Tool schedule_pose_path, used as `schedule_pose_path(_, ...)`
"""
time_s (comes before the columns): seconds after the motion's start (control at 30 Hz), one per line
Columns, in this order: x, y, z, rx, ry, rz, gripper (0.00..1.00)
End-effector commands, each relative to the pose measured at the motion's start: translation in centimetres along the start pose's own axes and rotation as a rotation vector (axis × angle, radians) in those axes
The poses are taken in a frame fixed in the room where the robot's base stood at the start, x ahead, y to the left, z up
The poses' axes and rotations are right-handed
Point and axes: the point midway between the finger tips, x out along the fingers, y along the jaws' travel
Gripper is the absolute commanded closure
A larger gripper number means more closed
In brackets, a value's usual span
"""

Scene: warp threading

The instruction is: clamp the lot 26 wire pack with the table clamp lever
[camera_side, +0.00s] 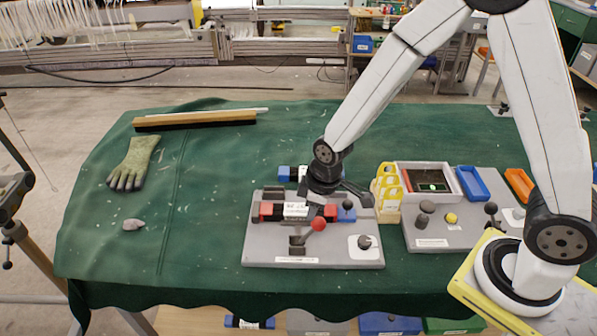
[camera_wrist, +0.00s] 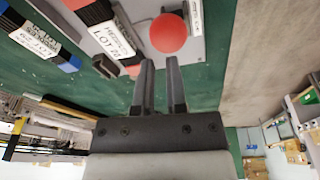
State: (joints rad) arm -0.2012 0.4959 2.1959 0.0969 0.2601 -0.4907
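The lot 26 wire pack, red and black with a white label, lies on a grey fixture plate (camera_side: 270,252) in the side view. In the wrist view the pack (camera_wrist: 112,38) shows its label reading LOT 26. The clamp lever has a red ball knob (camera_side: 318,224), standing just in front of the pack; the knob (camera_wrist: 168,33) also shows at the top of the wrist view. My gripper (camera_wrist: 159,62) has its two dark fingers apart with nothing between them. The knob appears beyond the fingertips. My wrist partly hides the area behind the pack in the side view.
A blue-ended pack (camera_wrist: 40,38) lies behind the plate. To the right are yellow holders (camera_side: 388,188), a second grey plate (camera_side: 428,243) with knobs, a blue bin (camera_side: 472,183) and an orange bin (camera_side: 519,184). A glove (camera_side: 134,163) and brush (camera_side: 195,120) lie left; green cloth between is mostly clear.

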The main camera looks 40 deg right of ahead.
Motion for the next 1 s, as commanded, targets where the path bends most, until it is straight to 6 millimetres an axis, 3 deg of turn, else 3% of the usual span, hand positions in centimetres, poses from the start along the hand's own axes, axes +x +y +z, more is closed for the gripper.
schedule_pose_path(0.03,0.7,-0.4,2.0,0.003,-0.053,-0.021,1.0)
schedule_pose_path(0.57,0.6,-0.4,1.9,0.0,-0.052,-0.02,1.0)
schedule_pose_path(0.77,0.2,-0.2,0.9,-0.001,-0.043,-0.016,1.0)
schedule_pose_path(1.0,-1.1,0.2,-1.7,-0.001,-0.018,-0.005,1.0)
